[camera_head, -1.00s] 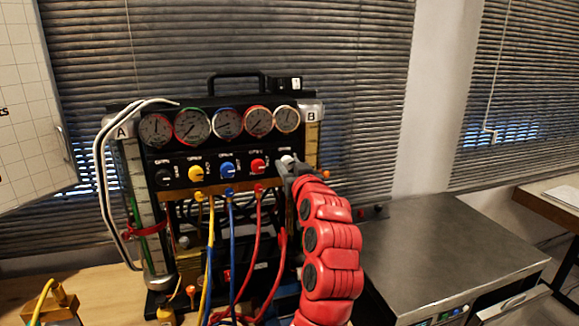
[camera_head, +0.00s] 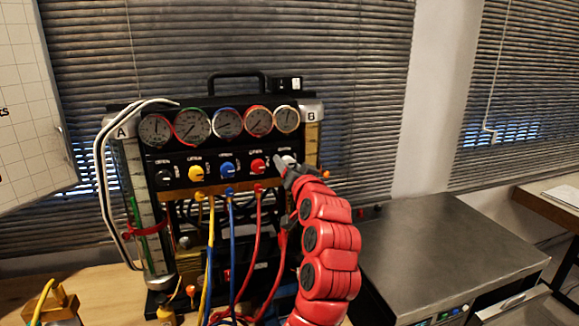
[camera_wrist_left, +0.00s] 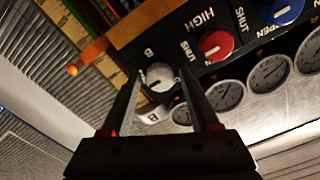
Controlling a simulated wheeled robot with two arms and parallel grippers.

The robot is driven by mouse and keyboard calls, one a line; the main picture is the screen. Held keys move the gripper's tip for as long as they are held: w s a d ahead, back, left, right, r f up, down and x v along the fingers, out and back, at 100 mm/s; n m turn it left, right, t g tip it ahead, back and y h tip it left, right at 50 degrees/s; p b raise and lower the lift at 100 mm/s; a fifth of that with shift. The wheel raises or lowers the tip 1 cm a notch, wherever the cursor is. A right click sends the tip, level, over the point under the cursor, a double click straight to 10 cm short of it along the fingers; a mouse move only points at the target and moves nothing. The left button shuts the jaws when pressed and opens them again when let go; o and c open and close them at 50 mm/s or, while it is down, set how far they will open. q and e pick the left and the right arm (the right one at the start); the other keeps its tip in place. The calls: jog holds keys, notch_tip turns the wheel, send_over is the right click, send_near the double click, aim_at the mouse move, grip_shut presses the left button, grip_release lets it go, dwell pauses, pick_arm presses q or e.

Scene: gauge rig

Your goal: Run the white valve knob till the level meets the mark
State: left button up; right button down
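The white valve knob (camera_head: 291,160) is at the right end of the black panel's knob row; my gripper partly covers it in the head view. In the left wrist view the white knob (camera_wrist_left: 160,76) shows between the fingertips of my left gripper (camera_wrist_left: 160,80). The fingers are apart, one each side of it; I cannot tell whether they touch it. In the head view my left gripper (camera_head: 287,168) is at the knob. Gauge column B (camera_head: 312,145) stands right of the panel, with an orange marker (camera_head: 325,174) beside it. Its liquid level is too small to tell.
Yellow (camera_head: 196,173), blue (camera_head: 227,170) and red (camera_head: 258,166) knobs sit left of the white one, under a row of round gauges. Column A (camera_head: 133,190) has a red clip. Hoses hang below the panel. A grey metal box (camera_head: 450,250) stands at right.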

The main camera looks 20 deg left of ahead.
pick_arm(q)
jog(key=shift+o, duration=0.4)
jog(key=b+v, duration=0.3)
jog(key=v, duration=1.4)
jog(key=shift+s+d, duration=0.2)
